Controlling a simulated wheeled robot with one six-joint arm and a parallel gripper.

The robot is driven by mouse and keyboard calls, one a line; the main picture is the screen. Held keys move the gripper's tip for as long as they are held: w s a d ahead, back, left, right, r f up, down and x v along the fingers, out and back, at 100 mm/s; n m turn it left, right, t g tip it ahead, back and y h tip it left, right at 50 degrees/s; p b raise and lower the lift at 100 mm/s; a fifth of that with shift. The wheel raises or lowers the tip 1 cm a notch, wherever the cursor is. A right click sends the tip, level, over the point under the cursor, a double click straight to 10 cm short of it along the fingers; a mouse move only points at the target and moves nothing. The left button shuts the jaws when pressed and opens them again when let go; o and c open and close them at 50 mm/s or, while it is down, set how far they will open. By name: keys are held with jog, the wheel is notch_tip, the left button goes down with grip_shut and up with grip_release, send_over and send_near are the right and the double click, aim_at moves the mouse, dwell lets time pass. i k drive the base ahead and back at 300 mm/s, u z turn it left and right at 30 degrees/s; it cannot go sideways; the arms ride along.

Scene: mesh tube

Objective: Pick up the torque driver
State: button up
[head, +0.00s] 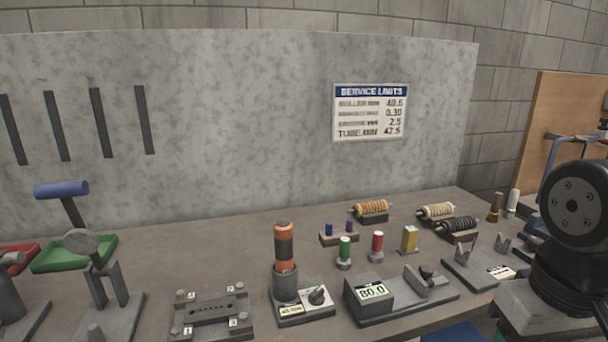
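The torque driver (284,241) appears to be the orange and dark grey handle standing upright in a grey cylindrical holder (286,287). The holder sits on a base with a knob and a small label, near the front middle of the bench. The driver's lower end is hidden inside the holder. My gripper is not in view; only dark links of my arm show at the right edge, well apart from the driver.
A fixture plate (211,315) lies left of the holder; a box with an "80.0" display (372,293) stands right. Behind are small green (345,247) and red (377,242) cylinders and several wound rollers. A grey panel (240,120) backs the bench.

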aim_at(283, 231)
jog(key=z, duration=0.05)
jog(key=k, duration=0.55)
jog(key=u, duration=0.7)
jog(key=i, duration=1)
jog(key=z, duration=0.65)
